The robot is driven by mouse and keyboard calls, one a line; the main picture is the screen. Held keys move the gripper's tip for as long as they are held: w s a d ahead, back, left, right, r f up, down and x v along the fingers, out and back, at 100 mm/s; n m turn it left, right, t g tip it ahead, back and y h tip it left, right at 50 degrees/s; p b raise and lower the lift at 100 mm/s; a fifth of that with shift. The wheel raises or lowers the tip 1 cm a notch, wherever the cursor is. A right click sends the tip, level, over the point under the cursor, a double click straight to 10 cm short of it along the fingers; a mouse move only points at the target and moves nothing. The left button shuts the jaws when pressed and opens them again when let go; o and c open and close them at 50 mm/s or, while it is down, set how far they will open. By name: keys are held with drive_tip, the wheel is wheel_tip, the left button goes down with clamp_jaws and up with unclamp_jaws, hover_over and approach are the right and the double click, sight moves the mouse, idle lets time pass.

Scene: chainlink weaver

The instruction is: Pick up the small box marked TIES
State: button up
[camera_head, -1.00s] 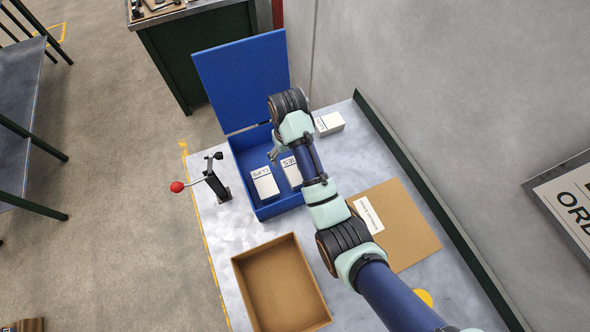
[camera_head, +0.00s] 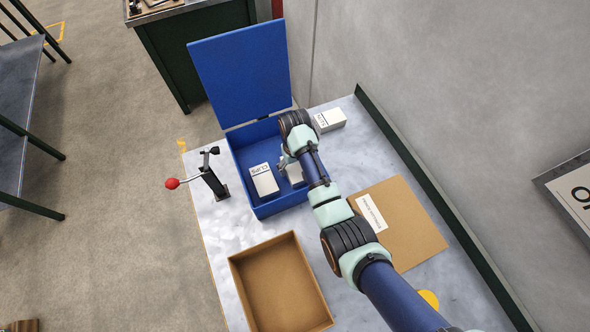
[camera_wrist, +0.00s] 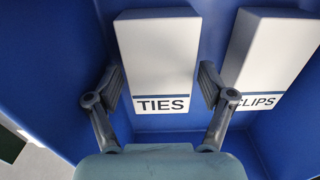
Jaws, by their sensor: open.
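The small white box marked TIES (camera_wrist: 158,55) stands in the blue case (camera_head: 243,134), its label facing up in the wrist view. In the head view the TIES box (camera_head: 295,176) is mostly hidden by my arm. My gripper (camera_wrist: 161,80) is open, with one finger on each side of the TIES box near its labelled end. I cannot tell whether the fingers touch it. A similar box marked CLIPS (camera_wrist: 266,60) lies beside it, close to my right finger; it also shows in the head view (camera_head: 264,182).
The case's lid (camera_head: 240,65) stands open at the back. A lever clamp with a red knob (camera_head: 172,183) is at the left. A brown open tray (camera_head: 283,290) and a cardboard sheet (camera_head: 410,228) lie nearer. Another white box (camera_head: 329,120) is behind my arm.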

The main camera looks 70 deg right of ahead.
drive_tip(key=shift+f, duration=0.8)
drive_tip(key=c, duration=1.1)
drive_tip(key=shift+r, duration=0.1)
wheel_tip(320, 180, up, 20)
drive_tip(key=p, duration=0.9)
